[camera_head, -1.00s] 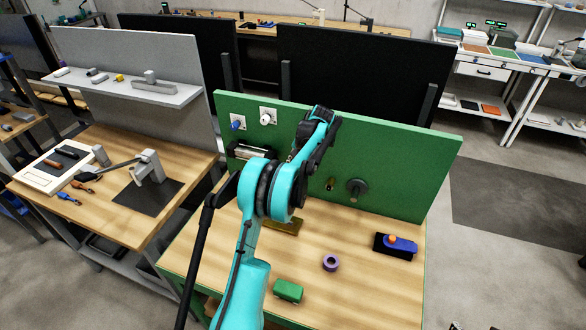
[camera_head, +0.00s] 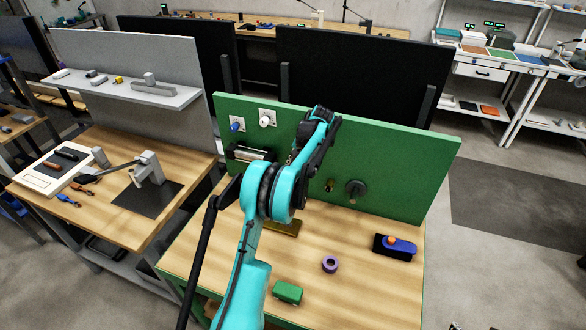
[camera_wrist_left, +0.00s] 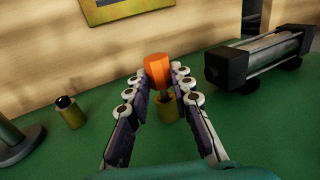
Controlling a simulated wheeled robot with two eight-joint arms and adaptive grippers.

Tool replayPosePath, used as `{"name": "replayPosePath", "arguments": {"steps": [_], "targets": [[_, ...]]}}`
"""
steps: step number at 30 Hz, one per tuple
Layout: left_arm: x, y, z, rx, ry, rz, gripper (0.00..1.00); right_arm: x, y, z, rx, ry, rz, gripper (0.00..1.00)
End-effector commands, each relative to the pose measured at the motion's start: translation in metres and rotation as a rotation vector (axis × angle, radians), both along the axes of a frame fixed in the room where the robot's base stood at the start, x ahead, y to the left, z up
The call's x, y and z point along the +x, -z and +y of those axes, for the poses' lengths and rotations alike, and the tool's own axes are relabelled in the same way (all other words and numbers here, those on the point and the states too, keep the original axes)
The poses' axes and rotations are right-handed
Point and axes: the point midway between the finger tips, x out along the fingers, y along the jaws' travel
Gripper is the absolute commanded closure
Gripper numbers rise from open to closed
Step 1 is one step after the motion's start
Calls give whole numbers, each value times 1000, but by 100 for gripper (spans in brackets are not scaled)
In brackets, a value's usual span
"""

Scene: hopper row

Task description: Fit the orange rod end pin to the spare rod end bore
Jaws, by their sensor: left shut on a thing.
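My left gripper (camera_wrist_left: 160,82) is shut on the orange rod end pin (camera_wrist_left: 157,68), which sits at the fingertips in the left wrist view. A short brass-coloured cylinder (camera_wrist_left: 166,108) shows between the fingers just below the pin, by the green panel. I cannot tell whether the pin touches it. Which is the spare rod end bore is unclear. In the head view my left arm hides the pin and fingertips.
The green panel (camera_head: 410,160) carries a black-ended cylinder (camera_wrist_left: 262,62), a grey round fitting (camera_head: 355,189) and two white plates. On the bench lie a purple ring (camera_head: 330,264), a green block (camera_head: 288,291) and a blue piece with an orange knob (camera_head: 400,246).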

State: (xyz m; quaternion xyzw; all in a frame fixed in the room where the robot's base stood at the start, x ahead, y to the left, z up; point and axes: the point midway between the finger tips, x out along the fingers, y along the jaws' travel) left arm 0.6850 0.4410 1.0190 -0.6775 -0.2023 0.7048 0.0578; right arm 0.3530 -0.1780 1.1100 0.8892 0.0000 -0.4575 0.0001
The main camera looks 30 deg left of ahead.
Motion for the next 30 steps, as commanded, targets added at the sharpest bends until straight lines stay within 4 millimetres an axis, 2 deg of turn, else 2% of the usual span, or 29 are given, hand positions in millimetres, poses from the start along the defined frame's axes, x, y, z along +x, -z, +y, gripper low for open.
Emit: {"name": "replayPosePath", "arguments": {"steps": [12,13,15,25,30], "targets": [[3,0,1,0,0,0,100,0,-1,0,0,0,0,60],[3,0,1,0,0,0,70,0,-1,0,0,0,0,60],[3,0,1,0,0,0,54,0,-1,0,0,0,0,60],[3,-2,0,0,0,0,54,0,-1,0,0,0,0,60],[5,-21,-8,0,2,0,54,0,-1,0,0,0,0,60]]}}
